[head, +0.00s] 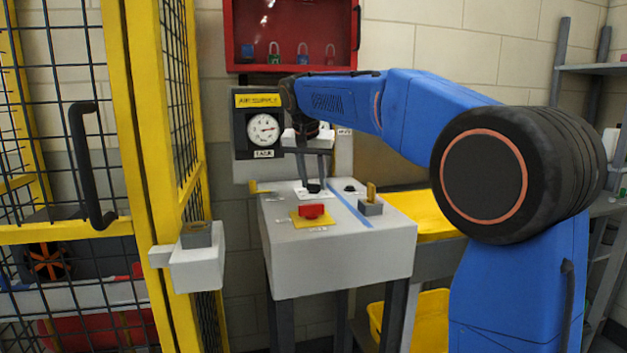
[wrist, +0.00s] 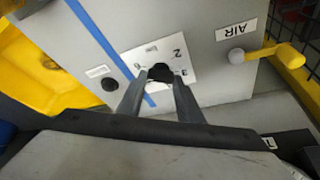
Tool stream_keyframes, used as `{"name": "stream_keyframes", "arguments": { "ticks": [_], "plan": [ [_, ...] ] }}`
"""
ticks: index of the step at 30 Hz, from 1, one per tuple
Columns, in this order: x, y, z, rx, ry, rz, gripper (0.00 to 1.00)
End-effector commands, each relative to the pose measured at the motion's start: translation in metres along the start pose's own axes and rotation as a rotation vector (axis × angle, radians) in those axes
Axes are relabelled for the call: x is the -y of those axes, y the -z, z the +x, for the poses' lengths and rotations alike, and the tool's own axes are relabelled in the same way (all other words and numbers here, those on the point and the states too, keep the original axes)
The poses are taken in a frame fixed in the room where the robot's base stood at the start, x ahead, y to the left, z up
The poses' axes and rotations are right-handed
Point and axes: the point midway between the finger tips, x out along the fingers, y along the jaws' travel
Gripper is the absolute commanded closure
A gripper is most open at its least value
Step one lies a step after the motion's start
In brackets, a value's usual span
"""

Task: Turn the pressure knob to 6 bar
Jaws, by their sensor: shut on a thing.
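The black pressure knob (wrist: 160,73) sits on a white dial plate (wrist: 182,62) on top of the grey console (head: 340,254). My gripper (wrist: 161,82) reaches down from above and is shut on the knob, one finger on each side. In the head view my gripper (head: 313,180) is over the back part of the console top, with the knob (head: 314,188) small between its fingers. A round white gauge (head: 264,129) labelled TANK hangs on the wall panel behind; its red needle points right. Its numerals are too small to read surely.
A red button on a yellow plate (head: 309,212), a small grey block with a yellow tab (head: 371,205) and a black button (wrist: 110,85) share the console top. A yellow AIR lever (wrist: 275,52) is at its edge. A yellow mesh fence (head: 140,150) stands left.

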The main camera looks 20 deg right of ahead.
Motion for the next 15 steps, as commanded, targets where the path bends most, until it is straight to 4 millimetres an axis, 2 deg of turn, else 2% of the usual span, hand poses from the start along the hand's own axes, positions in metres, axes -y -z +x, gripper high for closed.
{"name": "stream_keyframes", "arguments": {
  "ticks": [13, 14, 15],
  "plan": [
    [0.0001, 0.0001, -0.0003, -0.001, -0.003, 0.008, 0.90],
    [0.0001, 0.0001, -0.0003, -0.001, -0.003, 0.008, 0.60],
    [0.0001, 0.0001, -0.0003, 0.000, -0.003, 0.008, 0.51]
  ]
}}
